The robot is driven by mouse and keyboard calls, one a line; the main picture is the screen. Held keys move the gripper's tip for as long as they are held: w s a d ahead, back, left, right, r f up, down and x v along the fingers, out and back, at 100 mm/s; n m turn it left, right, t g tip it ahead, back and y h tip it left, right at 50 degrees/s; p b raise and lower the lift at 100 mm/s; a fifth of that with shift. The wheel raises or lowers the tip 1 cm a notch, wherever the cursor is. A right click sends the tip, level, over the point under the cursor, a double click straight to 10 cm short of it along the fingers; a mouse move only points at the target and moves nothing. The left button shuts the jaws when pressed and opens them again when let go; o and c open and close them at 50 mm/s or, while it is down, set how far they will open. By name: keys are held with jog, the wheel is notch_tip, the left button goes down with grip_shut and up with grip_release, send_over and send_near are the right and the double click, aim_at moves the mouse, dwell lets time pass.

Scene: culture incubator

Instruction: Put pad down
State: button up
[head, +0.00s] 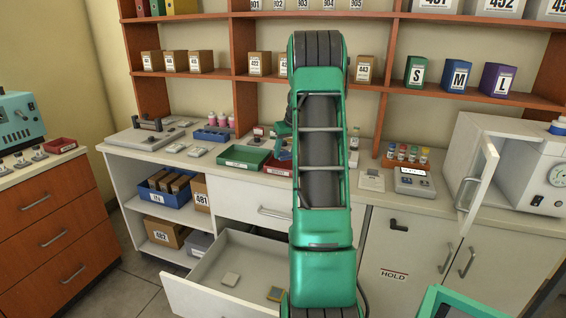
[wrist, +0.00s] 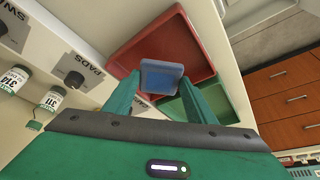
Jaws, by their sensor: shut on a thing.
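My gripper (wrist: 161,88) is shut on a blue square pad (wrist: 161,74), which sits between the two green fingertips in the wrist view. The pad is in front of the red tray (wrist: 195,36) in that view; its height above the tray is hard to tell. In the head view the red tray (head: 278,168) is partly hidden by my arm, and the pad is not visible there. The green tray (wrist: 228,104) is beside the red one and shows left of it in the head view (head: 243,157).
A dispenser labelled PADS (wrist: 74,79) and small bottles (wrist: 50,99) stand near the trays. Below the counter, a drawer (head: 215,303) is open with small flat items inside. A white incubator (head: 515,160) with its door ajar is at right.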

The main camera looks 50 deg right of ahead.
aim_at(286, 159)
jog(key=shift+f, duration=2)
jog(key=shift+f, duration=0.15)
jog(key=o, duration=1)
